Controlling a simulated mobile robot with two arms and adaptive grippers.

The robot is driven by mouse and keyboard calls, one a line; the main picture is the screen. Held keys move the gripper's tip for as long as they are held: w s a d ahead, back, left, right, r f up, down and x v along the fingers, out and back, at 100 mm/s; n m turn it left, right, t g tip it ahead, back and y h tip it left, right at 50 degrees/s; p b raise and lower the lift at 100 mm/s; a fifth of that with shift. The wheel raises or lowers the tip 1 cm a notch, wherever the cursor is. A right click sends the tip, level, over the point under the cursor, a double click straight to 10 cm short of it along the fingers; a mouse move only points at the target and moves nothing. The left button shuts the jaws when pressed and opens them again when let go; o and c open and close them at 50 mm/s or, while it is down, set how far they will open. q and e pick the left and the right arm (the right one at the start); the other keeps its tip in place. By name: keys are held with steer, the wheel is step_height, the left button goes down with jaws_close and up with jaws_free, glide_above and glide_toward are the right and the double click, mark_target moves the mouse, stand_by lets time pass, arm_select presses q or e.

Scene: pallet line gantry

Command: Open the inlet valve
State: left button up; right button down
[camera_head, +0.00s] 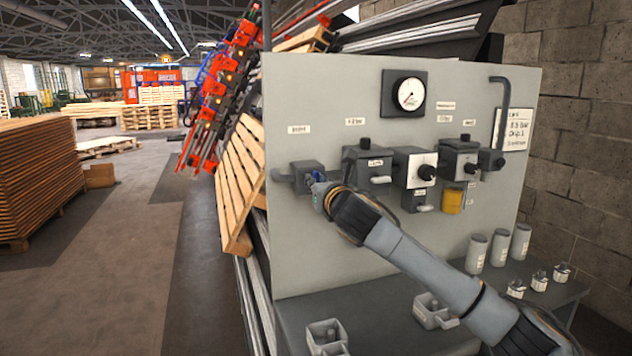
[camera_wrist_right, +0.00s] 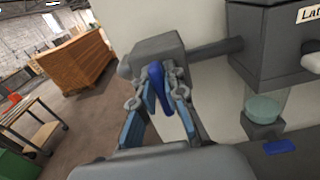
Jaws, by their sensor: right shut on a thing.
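The inlet valve (camera_head: 306,174) is a grey block at the left end of the pipe row on the grey panel. Its blue handle (camera_head: 319,176) is mostly hidden by my right arm in the head view. In the right wrist view the valve body (camera_wrist_right: 152,52) is at upper middle and the blue handle (camera_wrist_right: 157,82) hangs from it. My right gripper (camera_wrist_right: 157,92) is shut on the blue handle, one finger on each side. My right arm reaches in from the lower right. My left gripper is not in view.
A pressure gauge (camera_head: 409,94) is high on the panel (camera_head: 300,230). Several grey units and a yellow cup (camera_head: 452,201) are to the right of the valve. Grey cylinders and small parts stand on the shelf (camera_head: 385,327) below. A wooden pallet (camera_head: 240,180) leans left of the panel.

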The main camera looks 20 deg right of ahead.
steer(key=m+p, duration=0.3)
steer(key=shift+d, duration=0.1)
steer(key=m+p, duration=0.1)
steer(key=m, duration=0.1)
steer(key=m+p, duration=0.2)
steer(key=m, duration=0.1)
steer(key=shift+d+f, duration=0.1)
steer(key=shift+d, duration=0.1)
steer(key=m+p, duration=0.1)
steer(key=m, duration=0.5)
steer(key=f+m+p, duration=0.1)
steer(key=m, duration=0.2)
steer(key=shift+d+m+p, duration=0.15)
steer(key=shift+m+p, duration=0.15)
steer(key=shift+m, duration=0.1)
steer(key=c, duration=1.4)
jaws_free()
